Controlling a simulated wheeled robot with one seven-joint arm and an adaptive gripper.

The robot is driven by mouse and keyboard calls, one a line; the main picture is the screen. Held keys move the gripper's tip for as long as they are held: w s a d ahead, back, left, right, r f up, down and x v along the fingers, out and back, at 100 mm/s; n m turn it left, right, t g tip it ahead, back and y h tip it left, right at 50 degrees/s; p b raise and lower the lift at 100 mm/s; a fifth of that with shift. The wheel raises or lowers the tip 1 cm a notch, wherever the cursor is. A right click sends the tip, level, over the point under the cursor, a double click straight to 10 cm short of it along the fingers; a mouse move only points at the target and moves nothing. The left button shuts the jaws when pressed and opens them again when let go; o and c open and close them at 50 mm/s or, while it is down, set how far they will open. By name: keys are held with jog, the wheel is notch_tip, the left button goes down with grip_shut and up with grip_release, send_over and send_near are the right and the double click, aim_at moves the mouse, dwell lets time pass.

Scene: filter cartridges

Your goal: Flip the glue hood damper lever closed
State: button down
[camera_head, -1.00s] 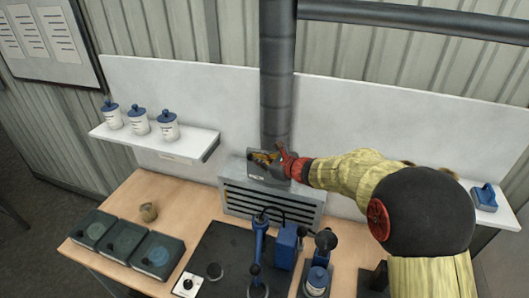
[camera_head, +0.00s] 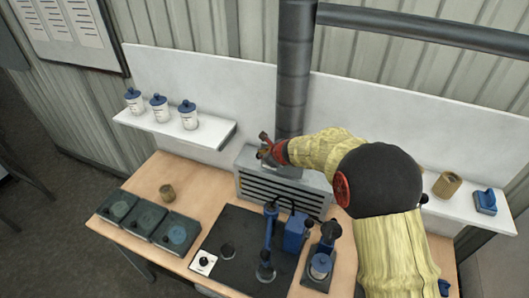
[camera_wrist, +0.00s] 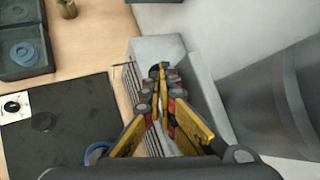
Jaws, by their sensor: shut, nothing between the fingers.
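The glue hood (camera_head: 250,180) is a grey slatted box at the back of the bench, with a dark round duct (camera_head: 293,70) rising from it. It also shows in the wrist view (camera_wrist: 160,47). My gripper (camera_head: 263,150) is at the foot of the duct, just above the hood's top. In the wrist view my gripper (camera_wrist: 160,70) has its yellow fingers together at the tips over the hood, with nothing seen between them. The damper lever cannot be made out; my gripper and arm cover much of that spot.
A left shelf (camera_head: 205,138) holds several white jars. A black mat (camera_head: 225,275) bears blue tools. The right shelf (camera_head: 480,220) holds another tan cartridge (camera_head: 447,185) and a blue item (camera_head: 485,201).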

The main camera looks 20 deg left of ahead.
jog(key=shift+a+f+b, duration=0.6)
jog(key=shift+a+f, duration=0.1)
jog(key=shift+f, duration=0.35)
